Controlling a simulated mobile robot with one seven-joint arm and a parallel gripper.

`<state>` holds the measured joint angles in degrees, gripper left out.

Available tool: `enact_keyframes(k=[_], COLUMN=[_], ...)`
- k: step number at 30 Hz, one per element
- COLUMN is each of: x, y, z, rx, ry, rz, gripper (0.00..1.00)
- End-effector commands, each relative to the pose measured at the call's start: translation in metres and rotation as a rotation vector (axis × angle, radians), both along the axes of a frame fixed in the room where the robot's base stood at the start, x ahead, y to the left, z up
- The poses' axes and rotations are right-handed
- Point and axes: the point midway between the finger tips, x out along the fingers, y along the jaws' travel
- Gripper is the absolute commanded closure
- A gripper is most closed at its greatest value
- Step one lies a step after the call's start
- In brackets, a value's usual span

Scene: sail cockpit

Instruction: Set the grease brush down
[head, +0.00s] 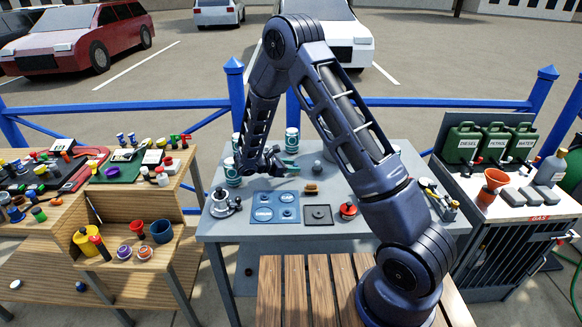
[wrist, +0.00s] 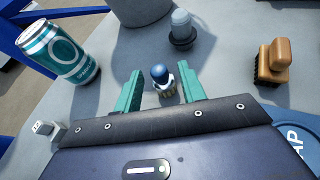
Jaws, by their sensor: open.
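My gripper (wrist: 162,84) is open, its two teal fingers low over the grey table (head: 385,225); in the head view it shows at the table's left back (head: 285,168). A small upright piece with a round blue top (wrist: 160,74), a pale collar and a yellow-green lower part stands between the fingers, closer to the right one. It may be the grease brush, but I cannot tell for sure. A brown wooden brush with dark bristles (wrist: 272,64) stands apart on the table, right of my gripper; the head view shows it too (head: 311,189).
A teal-and-white can (wrist: 62,52) stands left of my gripper. A grey domed piece (wrist: 181,27) stands behind it.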

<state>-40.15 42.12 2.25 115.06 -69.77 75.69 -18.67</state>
Motion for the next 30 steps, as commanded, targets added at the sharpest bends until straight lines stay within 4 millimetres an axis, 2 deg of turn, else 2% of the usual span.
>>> enact_keyframes(k=[4, 8, 18, 21, 26, 30], x=[0.000, -0.005, -0.027, -0.031, -0.033, -0.033], y=[0.001, 0.010, 0.051, 0.058, 0.060, 0.050], z=[0.003, 0.007, 0.027, 0.030, 0.032, 0.044], rx=[0.000, 0.001, 0.001, 0.000, 0.002, 0.028], ry=[-0.001, -0.001, -0.002, 0.000, -0.001, -0.010], rz=[0.000, 0.001, 0.001, 0.001, -0.003, -0.035], gripper=[0.60, 0.60, 0.60, 0.60, 0.60, 0.60])
